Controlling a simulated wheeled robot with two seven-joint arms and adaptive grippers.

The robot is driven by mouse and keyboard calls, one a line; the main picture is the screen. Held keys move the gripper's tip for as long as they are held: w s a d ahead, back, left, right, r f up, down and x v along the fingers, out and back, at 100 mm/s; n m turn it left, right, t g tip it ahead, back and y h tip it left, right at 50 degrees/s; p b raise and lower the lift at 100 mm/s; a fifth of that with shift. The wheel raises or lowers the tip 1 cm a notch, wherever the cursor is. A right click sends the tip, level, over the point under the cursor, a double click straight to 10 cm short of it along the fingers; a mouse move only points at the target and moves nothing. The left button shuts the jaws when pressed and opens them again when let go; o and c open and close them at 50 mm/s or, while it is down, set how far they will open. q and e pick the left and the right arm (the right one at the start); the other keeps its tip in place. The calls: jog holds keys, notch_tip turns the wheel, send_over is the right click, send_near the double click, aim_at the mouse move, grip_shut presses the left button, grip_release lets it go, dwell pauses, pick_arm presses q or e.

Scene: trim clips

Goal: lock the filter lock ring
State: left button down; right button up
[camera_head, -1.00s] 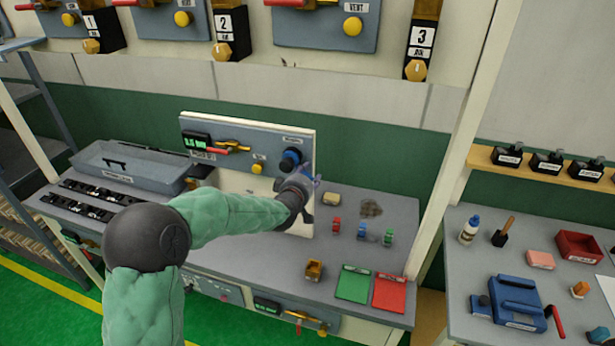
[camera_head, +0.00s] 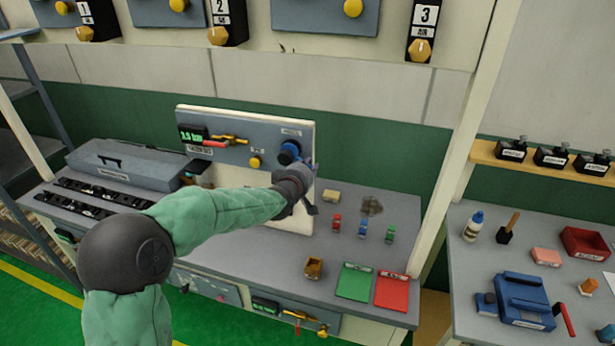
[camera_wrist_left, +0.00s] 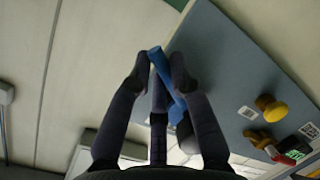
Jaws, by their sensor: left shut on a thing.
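The blue filter lock ring (camera_head: 289,152) is on the right part of the upright grey panel (camera_head: 240,153) at the back of the bench. My left gripper (camera_head: 308,172) is at the ring's lower right, in front of the panel, and partly covers it. In the left wrist view my left fingers (camera_wrist_left: 160,70) are closed on a blue part (camera_wrist_left: 163,72) beside the panel face, which looks like the ring's edge. The fingers hide much of it, and I cannot tell how far the ring is turned. My right gripper is not in view.
The panel also bears a yellow knob (camera_head: 255,162), a red-handled brass valve (camera_head: 222,141) and a green display (camera_head: 193,134).

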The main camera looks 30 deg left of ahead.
pick_arm(q)
jog(key=shift+r, duration=0.1)
dwell(0.3)
jog(key=c, duration=1.1)
grip_release()
jog(key=shift+d, duration=0.1)
jog(key=v, duration=1.2)
